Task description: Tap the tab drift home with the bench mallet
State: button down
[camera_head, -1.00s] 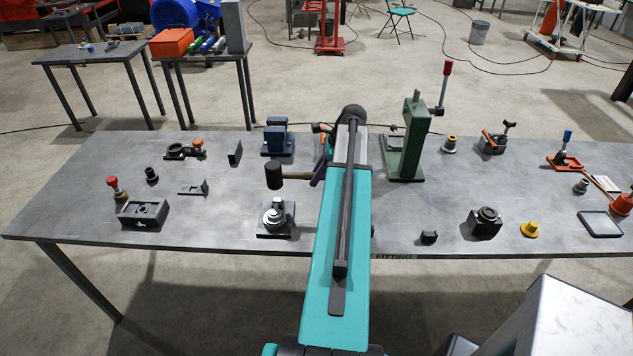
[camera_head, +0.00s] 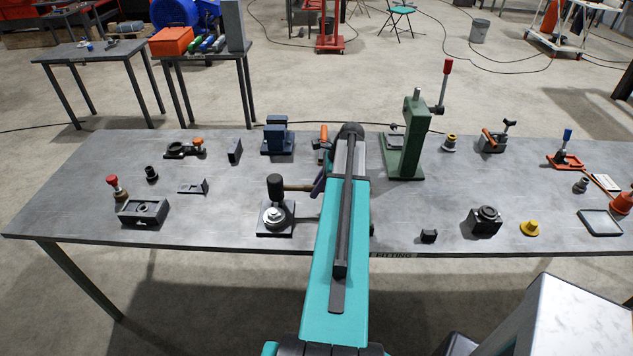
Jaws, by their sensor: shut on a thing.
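The bench mallet has a dark cylindrical head (camera_head: 275,187) and a wooden handle (camera_head: 298,187). My gripper (camera_head: 319,182), partly hidden behind my arm, is shut on the handle's right end. The mallet head stands upright in the picture, directly over a dark block fixture (camera_head: 289,229) with a round silver part (camera_head: 274,216) on top. The head's lower end meets or overlaps the silver part in this view; I cannot tell whether they touch. The tab drift cannot be told apart here and may be covered by the mallet head.
A blue vise-like block (camera_head: 277,138) stands behind the mallet. A green press (camera_head: 404,145) stands right of my arm.

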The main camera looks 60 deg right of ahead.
jog(key=shift+r, duration=3.5)
notch_tip(320, 180, down, 7)
jog(key=shift+f, duration=0.2)
jog(key=shift+r, duration=3.6)
